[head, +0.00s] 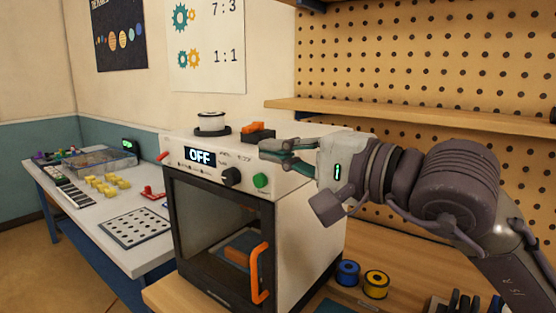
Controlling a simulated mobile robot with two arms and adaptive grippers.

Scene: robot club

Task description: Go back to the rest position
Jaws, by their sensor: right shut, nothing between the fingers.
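My right gripper (288,154) is shut and empty. It reaches in from the right, at the height of the control panel of a white, oven-like machine (298,228). Its fingertips are close to the green button (260,181) and above it in the picture; I cannot tell whether they touch the machine. The display (200,157) reads OFF. The dark glass door (215,225) with its orange handle (260,272) is closed. My left gripper is not in view.
A white spool (211,122) and an orange-and-black item (258,132) sit on the machine. Blue and yellow spools (376,284) stand on the wooden bench to its right. A shelf (430,119) juts from the pegboard behind my arm. A table (105,238) with small parts is at left.

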